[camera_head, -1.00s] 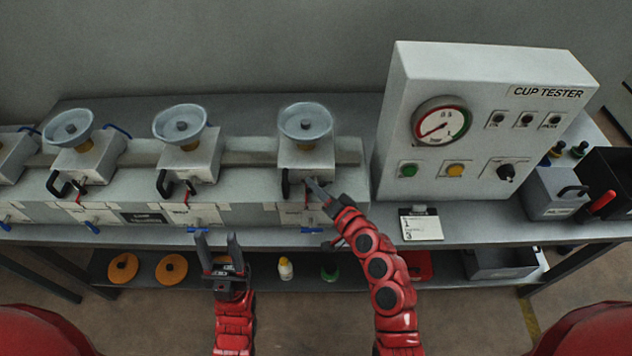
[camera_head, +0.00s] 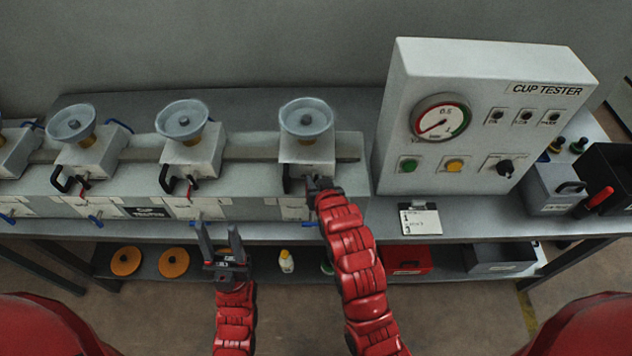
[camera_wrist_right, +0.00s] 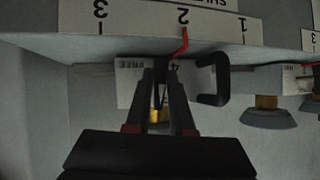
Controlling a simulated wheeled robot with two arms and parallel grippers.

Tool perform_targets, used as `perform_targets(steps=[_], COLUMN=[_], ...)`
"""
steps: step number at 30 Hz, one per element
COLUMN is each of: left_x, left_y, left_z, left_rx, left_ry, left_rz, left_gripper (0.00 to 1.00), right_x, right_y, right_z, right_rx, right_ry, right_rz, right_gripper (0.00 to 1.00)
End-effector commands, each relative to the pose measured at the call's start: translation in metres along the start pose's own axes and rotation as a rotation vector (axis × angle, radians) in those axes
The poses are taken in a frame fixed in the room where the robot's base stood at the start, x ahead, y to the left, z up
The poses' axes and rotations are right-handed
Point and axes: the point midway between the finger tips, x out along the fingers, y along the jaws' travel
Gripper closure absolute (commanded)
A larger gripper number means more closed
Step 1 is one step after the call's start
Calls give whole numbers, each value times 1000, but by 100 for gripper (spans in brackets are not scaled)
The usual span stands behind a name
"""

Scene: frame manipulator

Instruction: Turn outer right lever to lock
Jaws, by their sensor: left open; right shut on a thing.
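The rightmost clamp unit (camera_head: 308,153) carries a grey bowl (camera_head: 306,116) on top and has a black handle (camera_head: 287,180) at its front left. My right gripper (camera_head: 317,184) is at the front of this unit, to the right of the black handle, and covers the lever in the head view. In the right wrist view the red lever (camera_wrist_right: 183,43) reaches to the fingertips of my right gripper (camera_wrist_right: 161,75), which is shut on it. The black handle (camera_wrist_right: 212,73) stands beside the fingers, apart from them. My left gripper (camera_head: 222,244) is open and empty in front of the bench.
Two similar units with bowls (camera_head: 181,118) (camera_head: 71,122) stand to the left. A cup tester box (camera_head: 480,120) with gauge and buttons stands to the right. A lower shelf holds orange discs (camera_head: 174,263). Numbered labels (camera_wrist_right: 180,18) show in the wrist view.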

Motion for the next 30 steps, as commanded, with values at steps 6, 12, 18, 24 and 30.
perform_targets(steps=[6,12,18,24,30], left_x=[-8,-10,-10,-10,-10], left_y=[0,0,0,0,0], left_z=[1,2,2,2,2], left_rx=[0,0,0,0,0], left_ry=[0,0,0,0,0], left_rz=[0,0,0,0,0], left_gripper=[50,50,50,50,50], right_x=[1,1,0,0,0], right_y=[-1,-1,-1,-1,-1], right_z=[1,1,1,1,1], right_rx=[-76,-104,-111,-111,-110], right_ry=[-16,-26,-29,-29,-28], right_rz=[47,67,72,71,70], right_gripper=[100,100,100,100,49])
